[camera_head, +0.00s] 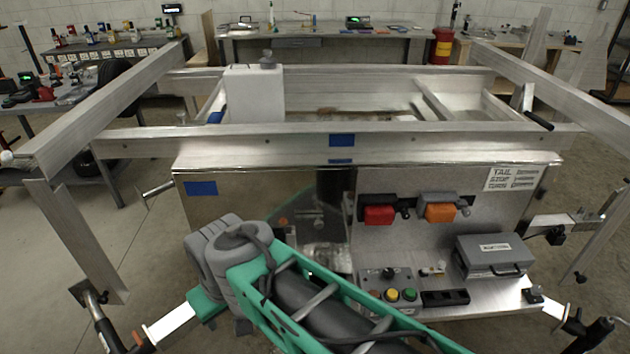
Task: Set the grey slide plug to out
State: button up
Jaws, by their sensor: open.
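I cannot single out the grey slide plug with certainty. On the shelf below is a grey control box (376,280) with a dark knob (388,274), a yellow button (392,295) and a green button (409,294). A small plate with tiny fittings (433,270) lies to its right. My green and grey arm crosses the lower middle and hides part of the shelf. My gripper does not show.
A grey lidded case (490,256) stands on the shelf's right, beside a black switch block (445,298). Aluminium rails (400,141) frame the trailer, with a white box (255,95) on top. Metal legs and brackets stick out at both sides. Workbenches (320,32) line the back wall.

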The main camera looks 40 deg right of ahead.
aim_at(463, 205)
jog(key=z, duration=2.35)
